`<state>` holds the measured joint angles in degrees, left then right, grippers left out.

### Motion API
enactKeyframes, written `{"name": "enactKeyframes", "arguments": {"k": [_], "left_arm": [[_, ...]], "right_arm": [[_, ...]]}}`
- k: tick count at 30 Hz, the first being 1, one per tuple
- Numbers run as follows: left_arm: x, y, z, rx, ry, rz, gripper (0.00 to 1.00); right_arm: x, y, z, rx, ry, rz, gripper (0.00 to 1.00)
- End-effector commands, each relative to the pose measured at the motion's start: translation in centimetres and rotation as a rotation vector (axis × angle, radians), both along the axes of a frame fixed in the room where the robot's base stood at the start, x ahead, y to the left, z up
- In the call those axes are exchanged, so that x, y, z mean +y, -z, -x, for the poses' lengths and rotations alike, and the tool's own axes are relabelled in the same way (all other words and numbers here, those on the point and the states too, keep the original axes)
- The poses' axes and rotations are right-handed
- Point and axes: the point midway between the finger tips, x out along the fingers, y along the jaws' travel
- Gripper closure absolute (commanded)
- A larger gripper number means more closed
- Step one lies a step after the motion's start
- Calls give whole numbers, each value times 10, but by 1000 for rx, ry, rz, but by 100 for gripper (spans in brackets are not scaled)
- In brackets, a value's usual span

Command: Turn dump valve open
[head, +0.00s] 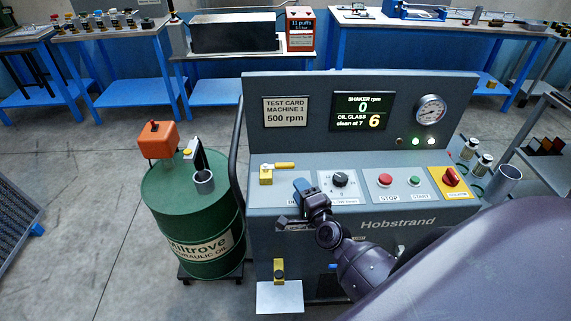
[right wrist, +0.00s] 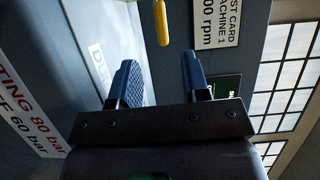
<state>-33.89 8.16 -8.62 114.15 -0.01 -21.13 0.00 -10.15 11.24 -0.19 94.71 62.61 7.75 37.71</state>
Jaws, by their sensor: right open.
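The dump valve (head: 266,176) is a yellow block at the left of the grey machine's sloping panel. Its yellow lever (head: 284,165) lies roughly level and points right in the head view. In the right wrist view the lever (right wrist: 162,20) hangs at the top, beyond the fingertips and roughly between their lines. My right gripper (head: 303,186) is open and empty, just below and right of the lever, apart from it. Its two blue fingers (right wrist: 158,62) show in the wrist view. It covers most of the label under the valve. My left gripper is not in view.
Right of the gripper are a black knob (head: 340,180), a red stop button (head: 385,180), a green start button (head: 418,180) and a red isolator (head: 451,176). A green oil drum (head: 190,220) stands left. Another yellow valve (head: 279,271) sits low in front.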

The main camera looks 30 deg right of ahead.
Motion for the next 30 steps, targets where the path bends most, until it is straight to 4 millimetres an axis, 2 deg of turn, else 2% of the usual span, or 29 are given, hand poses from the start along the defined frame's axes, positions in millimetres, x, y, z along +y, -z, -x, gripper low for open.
{"name": "enactKeyframes", "arguments": {"k": [8,21,30], "left_arm": [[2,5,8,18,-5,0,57],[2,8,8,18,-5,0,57],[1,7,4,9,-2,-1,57]], "right_arm": [[-7,0,-21,-12,20,-25,57],[-18,0,-88,-12,19,-21,57],[-21,0,-108,-11,19,-22,57]]}}
